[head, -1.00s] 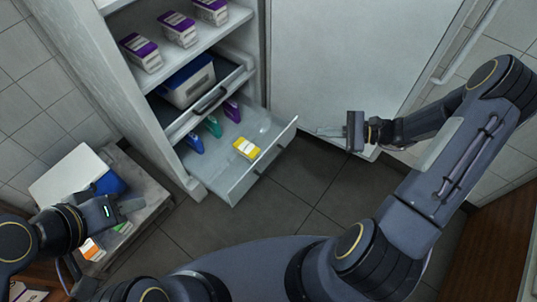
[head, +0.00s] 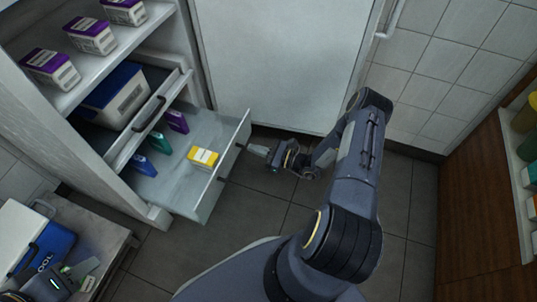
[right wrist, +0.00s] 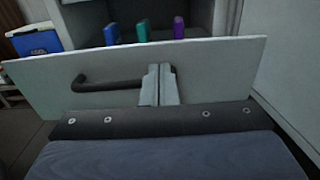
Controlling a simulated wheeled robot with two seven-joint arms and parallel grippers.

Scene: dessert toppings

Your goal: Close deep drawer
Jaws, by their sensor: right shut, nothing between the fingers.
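The deep drawer (head: 205,197) is pulled out at the bottom of the white cabinet. It holds a yellow box (head: 203,158) and blue, green and purple boxes at its back. My right gripper (head: 254,150) is shut and empty, just outside the drawer front. In the right wrist view its fingers (right wrist: 160,86) point at the front panel (right wrist: 215,62), beside the right end of the dark handle (right wrist: 110,84). I cannot tell whether they touch the panel. My left gripper (head: 88,272) is at the lower left, away from the drawer; its jaw opening is unclear.
A shallower drawer (head: 163,118) above holds a white bin with a blue lid (head: 118,95). Purple-and-white cartons stand on the shelf above. A blue cooler (head: 50,248) sits on a low stand at left. Floor in front of the drawer is clear.

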